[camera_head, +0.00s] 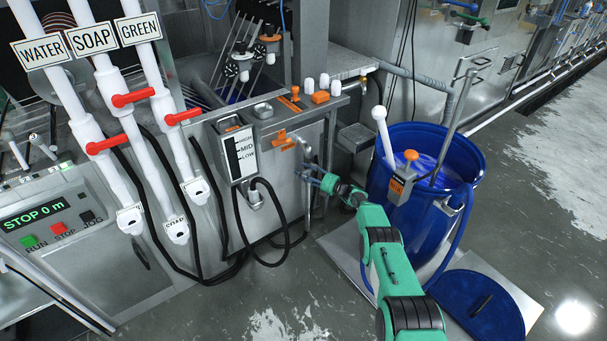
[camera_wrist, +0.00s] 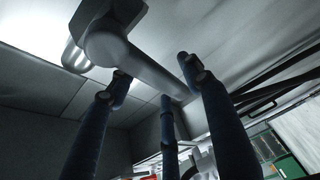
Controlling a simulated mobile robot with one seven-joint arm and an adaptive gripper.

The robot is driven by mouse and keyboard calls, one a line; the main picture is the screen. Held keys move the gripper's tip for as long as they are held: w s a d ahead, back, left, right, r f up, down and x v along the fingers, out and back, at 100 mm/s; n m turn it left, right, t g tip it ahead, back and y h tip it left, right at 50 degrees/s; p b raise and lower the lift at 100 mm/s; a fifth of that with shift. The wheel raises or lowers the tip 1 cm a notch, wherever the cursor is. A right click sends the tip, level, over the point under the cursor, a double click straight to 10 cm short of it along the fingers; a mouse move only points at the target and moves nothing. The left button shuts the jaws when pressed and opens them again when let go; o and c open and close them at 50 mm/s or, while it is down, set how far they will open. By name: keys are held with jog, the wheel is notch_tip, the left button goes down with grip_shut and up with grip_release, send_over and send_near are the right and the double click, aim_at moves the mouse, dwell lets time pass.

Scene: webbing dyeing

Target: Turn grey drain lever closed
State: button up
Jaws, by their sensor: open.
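The grey drain lever (camera_wrist: 140,68) fills the upper middle of the wrist view as a smooth rounded bar with a thick hub. In the head view, the grey lever (camera_head: 304,151) is small and partly hidden, on the steel cabinet front just below an orange fitting (camera_head: 283,140). My gripper (camera_head: 309,177) is at the cabinet front, just below the lever. In the wrist view, the dark blue fingers of my gripper (camera_wrist: 158,82) are spread, with the lever's bar reaching between their tips. Whether any finger touches it I cannot tell.
A blue barrel (camera_head: 426,150) with a white-handled pump stands right of my gripper. A level box marked HIGH, MID, LOW (camera_head: 237,153) and black hoses (camera_head: 268,205) are to its left. A blue lid (camera_head: 480,305) lies at the front right. The floor at the front middle is clear.

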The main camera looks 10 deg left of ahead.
jog(key=shift+s+d, duration=0.1)
jog(key=shift+d, duration=0.1)
jog(key=v, duration=0.7)
dwell(0.5)
dwell(0.5)
